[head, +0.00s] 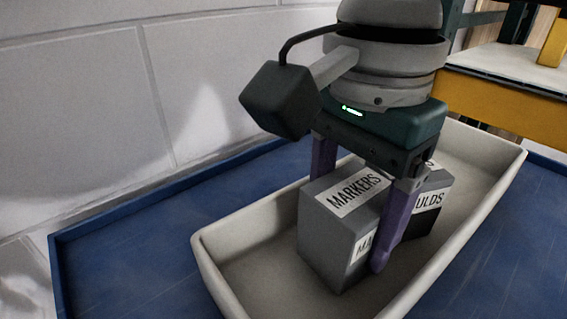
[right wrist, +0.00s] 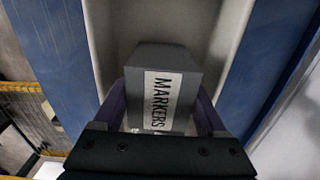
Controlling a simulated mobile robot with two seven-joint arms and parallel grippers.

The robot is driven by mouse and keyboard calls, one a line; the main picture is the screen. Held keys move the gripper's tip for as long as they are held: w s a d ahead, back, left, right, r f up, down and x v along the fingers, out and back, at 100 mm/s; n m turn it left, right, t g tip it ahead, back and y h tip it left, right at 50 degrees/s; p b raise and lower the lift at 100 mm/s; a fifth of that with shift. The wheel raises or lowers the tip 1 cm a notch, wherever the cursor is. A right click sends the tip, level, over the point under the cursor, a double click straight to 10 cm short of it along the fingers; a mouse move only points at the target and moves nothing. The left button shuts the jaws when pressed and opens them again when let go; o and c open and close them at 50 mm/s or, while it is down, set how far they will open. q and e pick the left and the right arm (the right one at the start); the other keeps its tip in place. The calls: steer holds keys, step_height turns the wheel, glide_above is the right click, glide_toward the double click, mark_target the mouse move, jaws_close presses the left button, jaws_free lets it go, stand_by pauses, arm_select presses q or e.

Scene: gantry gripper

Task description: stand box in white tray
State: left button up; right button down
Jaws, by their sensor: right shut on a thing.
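A grey box labelled MARKERS (head: 322,240) is inside the long white tray (head: 218,262), its top label facing up. It looks upright and low in the tray; I cannot tell whether its base touches the floor. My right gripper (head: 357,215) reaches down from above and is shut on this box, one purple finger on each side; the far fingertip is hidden. The right wrist view shows the MARKERS box (right wrist: 162,90) between the fingers, with tray floor beyond. My left gripper is not in view.
A second grey box, its label partly hidden and ending in OULDS (head: 436,192), stands in the tray right behind the held box. The tray sits on a blue surface (head: 130,255) with a raised rim. A yellow frame (head: 500,100) stands at the back right. Tray floor is free at both ends.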

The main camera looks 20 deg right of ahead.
steer(key=shift+f, duration=0.7)
steer(key=shift+f, duration=0.1)
jaws_free()
